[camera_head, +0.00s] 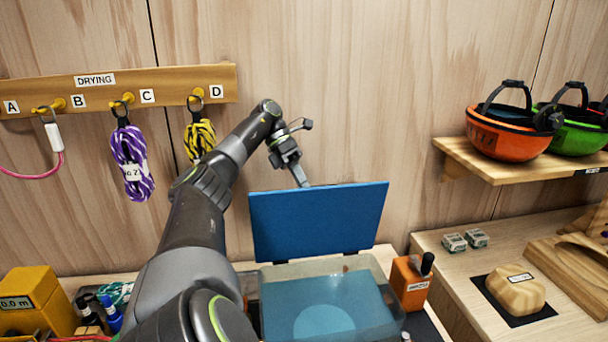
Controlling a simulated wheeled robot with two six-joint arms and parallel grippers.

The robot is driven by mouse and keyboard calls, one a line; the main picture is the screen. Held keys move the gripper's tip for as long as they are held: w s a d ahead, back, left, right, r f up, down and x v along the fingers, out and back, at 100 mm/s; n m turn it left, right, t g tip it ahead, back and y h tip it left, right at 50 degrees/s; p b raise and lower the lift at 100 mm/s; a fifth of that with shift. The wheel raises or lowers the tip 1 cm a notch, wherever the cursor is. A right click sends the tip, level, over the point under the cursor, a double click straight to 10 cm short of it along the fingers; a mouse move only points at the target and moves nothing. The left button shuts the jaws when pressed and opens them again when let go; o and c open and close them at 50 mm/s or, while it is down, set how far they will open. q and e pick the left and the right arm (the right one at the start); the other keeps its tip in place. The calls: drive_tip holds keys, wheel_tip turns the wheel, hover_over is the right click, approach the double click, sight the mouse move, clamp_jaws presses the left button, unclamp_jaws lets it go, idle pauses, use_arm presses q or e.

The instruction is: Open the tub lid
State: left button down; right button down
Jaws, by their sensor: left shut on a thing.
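The tub (384,300) is a clear box on the bench at the bottom centre, with a pale blue inside. Its blue lid (320,222) stands nearly upright along the tub's back edge, so the tub is open at the top. My left gripper (303,183) is shut on the lid at its top edge, left of the middle. The fingertips are small and partly behind the lid. My left arm hides the tub's left front part. My right gripper is not in view.
An orange block holder (410,283) stands right of the tub. A yellow box (38,302) and markers are at the lower left. A peg rail (120,90) with hanging cords is on the wall. Helmets (508,133) sit on a shelf (520,165) at the right.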

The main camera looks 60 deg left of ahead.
use_arm(q)
drive_tip(key=shift+a+f, duration=0.15)
drive_tip(key=shift+f, duration=0.5)
drive_tip(key=c, duration=1.7)
unclamp_jaws()
drive_tip(key=shift+w+a+f, duration=0.1)
drive_tip(key=shift+o, duration=1)
drive_tip(key=shift+w+a+f, duration=0.15)
drive_tip(key=shift+a, duration=0.05)
drive_tip(key=shift+r, duration=0.25)
drive_tip(key=shift+a, duration=0.15)
